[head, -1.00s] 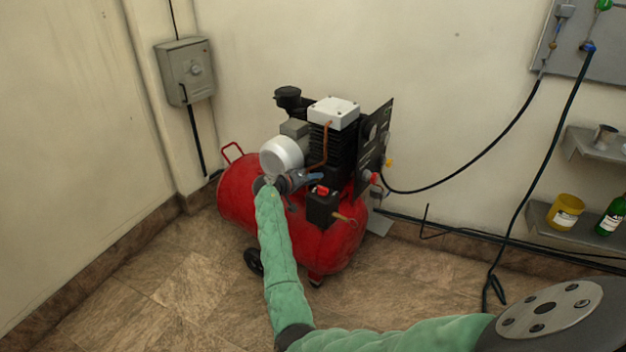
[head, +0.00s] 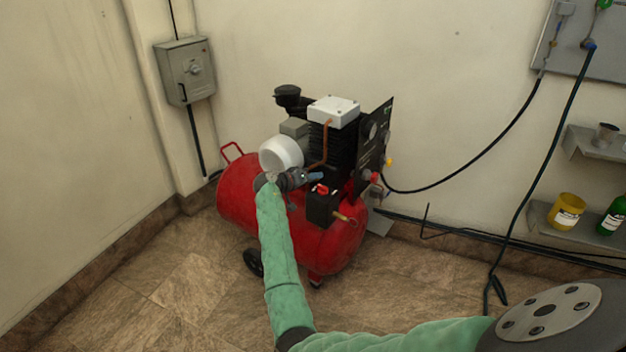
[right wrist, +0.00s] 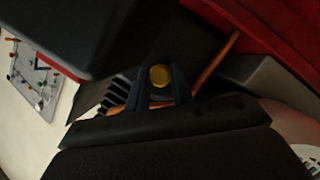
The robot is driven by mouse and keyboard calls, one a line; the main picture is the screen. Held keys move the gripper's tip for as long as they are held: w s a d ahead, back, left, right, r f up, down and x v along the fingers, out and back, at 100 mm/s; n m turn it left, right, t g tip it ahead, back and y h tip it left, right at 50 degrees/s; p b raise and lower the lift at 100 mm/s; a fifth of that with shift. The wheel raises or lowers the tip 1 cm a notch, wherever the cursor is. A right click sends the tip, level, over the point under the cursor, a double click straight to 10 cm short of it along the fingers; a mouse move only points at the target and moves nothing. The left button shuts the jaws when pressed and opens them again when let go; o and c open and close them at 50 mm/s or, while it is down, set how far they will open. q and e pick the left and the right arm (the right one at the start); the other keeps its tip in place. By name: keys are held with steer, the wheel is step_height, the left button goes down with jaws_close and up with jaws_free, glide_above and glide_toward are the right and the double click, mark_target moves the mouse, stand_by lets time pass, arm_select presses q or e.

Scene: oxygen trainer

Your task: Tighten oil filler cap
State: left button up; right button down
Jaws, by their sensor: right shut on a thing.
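The red air compressor (head: 335,250) stands in the room corner with a black finned pump (head: 338,150) on top. My right gripper (head: 315,177) reaches in from the left side of the pump, low on its body. In the right wrist view, my right gripper (right wrist: 161,80) has its two dark fingers on either side of a round yellow cap (right wrist: 160,76), the oil filler cap, and is shut on it. In the head view the cap is hidden at the gripper. My left gripper is not in view.
A black box with a red switch (head: 323,190) sits just right of my gripper. A white round housing (head: 281,153) is above my wrist, and a copper pipe (head: 326,145) runs down the pump. Shelves (head: 580,222) with a yellow tub are at the right.

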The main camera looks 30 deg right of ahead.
steer(key=c, duration=1.2)
jaws_free()
steer(key=shift+a, duration=0.2)
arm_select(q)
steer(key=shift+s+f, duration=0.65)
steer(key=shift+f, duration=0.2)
arm_select(e)
steer(key=v, duration=0.7)
steer(key=shift+a, duration=0.2)
steer(key=shift+r, duration=0.1)
